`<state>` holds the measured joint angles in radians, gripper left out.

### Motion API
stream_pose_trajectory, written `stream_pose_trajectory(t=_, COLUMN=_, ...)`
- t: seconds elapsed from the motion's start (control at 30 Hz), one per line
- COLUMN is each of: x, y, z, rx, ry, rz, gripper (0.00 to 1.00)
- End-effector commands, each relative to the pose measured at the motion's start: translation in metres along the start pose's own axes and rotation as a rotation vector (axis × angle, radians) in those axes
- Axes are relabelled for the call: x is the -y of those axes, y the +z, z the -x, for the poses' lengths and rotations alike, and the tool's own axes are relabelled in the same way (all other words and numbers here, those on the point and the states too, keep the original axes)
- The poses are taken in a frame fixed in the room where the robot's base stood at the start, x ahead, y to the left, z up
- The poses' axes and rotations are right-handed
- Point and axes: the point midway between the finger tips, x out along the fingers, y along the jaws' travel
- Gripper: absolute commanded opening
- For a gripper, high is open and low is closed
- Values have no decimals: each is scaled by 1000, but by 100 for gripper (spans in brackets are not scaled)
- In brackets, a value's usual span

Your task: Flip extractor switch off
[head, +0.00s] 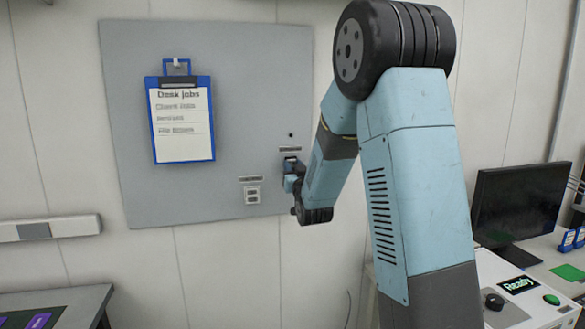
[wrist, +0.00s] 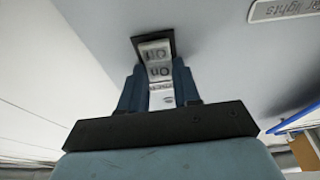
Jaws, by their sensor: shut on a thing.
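A wall switch (head: 291,160) with a dark frame sits at the lower right of the grey wall panel, under a small label I cannot read. My gripper (head: 291,175) is at this switch and hides most of it. In the wrist view the switch (wrist: 155,50) shows a pale rocker with upside-down lettering that looks like "On". My gripper's two blue fingers (wrist: 158,82) are shut on a pale part of the switch, one finger on each side. How far the rocker is tilted is hard to tell.
A second switch (head: 251,193) is lower left on the panel (head: 225,100); its label (wrist: 285,9) seems to end in "lights". A blue clipboard (head: 182,120) hangs on the panel. A monitor (head: 520,200) and a box with a "Ready" display (head: 519,284) stand at right.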

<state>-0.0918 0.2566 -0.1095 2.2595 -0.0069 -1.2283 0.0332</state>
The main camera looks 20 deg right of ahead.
Motion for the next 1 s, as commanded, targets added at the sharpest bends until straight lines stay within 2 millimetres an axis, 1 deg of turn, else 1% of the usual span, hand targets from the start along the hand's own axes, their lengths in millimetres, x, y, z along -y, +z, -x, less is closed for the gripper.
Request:
stream_pose_trajectory(t=0.2, x=0, y=2, z=1, rx=-44, ry=0, rz=0, gripper=2)
stream_pose_trajectory(t=0.47, x=0, y=2, z=1, rx=-45, ry=0, rz=0, gripper=1)
stream_pose_trajectory(t=0.5, x=0, y=2, z=1, rx=-44, ry=0, rz=0, gripper=33)
stream_pose_trajectory(t=0.77, x=0, y=1, z=1, rx=-45, ry=0, rz=0, gripper=57)
stream_pose_trajectory(t=1.0, x=0, y=1, z=1, rx=-45, ry=0, rz=0, gripper=57)
